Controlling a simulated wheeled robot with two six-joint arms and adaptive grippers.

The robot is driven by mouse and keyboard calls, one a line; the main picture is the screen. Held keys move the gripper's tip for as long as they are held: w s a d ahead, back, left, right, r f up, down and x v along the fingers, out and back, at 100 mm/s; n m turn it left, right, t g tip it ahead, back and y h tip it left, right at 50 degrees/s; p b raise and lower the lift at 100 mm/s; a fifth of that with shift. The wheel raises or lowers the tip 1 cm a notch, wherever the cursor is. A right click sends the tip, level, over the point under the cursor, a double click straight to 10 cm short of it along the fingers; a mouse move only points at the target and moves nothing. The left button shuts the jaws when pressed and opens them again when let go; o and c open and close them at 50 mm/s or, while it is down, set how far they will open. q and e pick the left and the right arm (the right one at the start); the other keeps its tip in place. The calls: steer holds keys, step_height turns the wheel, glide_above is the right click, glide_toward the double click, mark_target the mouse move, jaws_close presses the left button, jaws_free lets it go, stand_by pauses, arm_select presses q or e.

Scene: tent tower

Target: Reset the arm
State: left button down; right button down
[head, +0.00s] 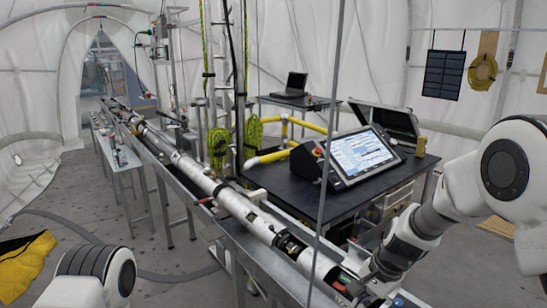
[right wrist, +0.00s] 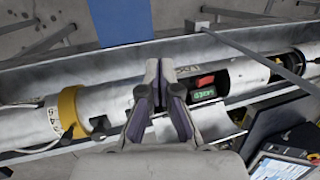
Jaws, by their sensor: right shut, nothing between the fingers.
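My right arm comes in from the right in the head view and bends down to the long white tube (head: 235,203) in its metal trough. My right gripper (right wrist: 158,75) is over this tube in the right wrist view, its two fingers together with nothing between them. I cannot tell whether the fingertips touch the tube. Beside the fingers, the tube has a dark opening with a red switch (right wrist: 205,81) and a small green lit display (right wrist: 204,94). A yellow collar (right wrist: 72,112) is to the left. Of my left arm, only a white link shows at lower left; its gripper is not in view.
A dark table (head: 270,178) with a tilted touchscreen console (head: 360,152) and an open case (head: 388,121) stands beside the trough, near my right arm. A thin pole (head: 329,130) rises in front of the trough. A yellow cloth (head: 25,265) lies on the floor at left.

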steer(key=s+d+f+n+h+b, duration=0.1)
steer(key=s+d+f+n+b, duration=0.1)
steer(key=s+f, duration=0.9)
steer(key=s+d+f+n+g+h+b, duration=0.1)
steer(key=s+f+n+b, duration=0.2)
steer(key=s+f, duration=0.7)
steer(key=s+d+f+n+b, duration=0.2)
steer(key=s+f+n, duration=0.3)
steer(key=s+f, duration=0.6)
steer(key=shift+s+d+f+g+h, duration=0.3)
steer(key=shift+s+d+h, duration=0.1)
steer(key=shift+s, duration=0.1)
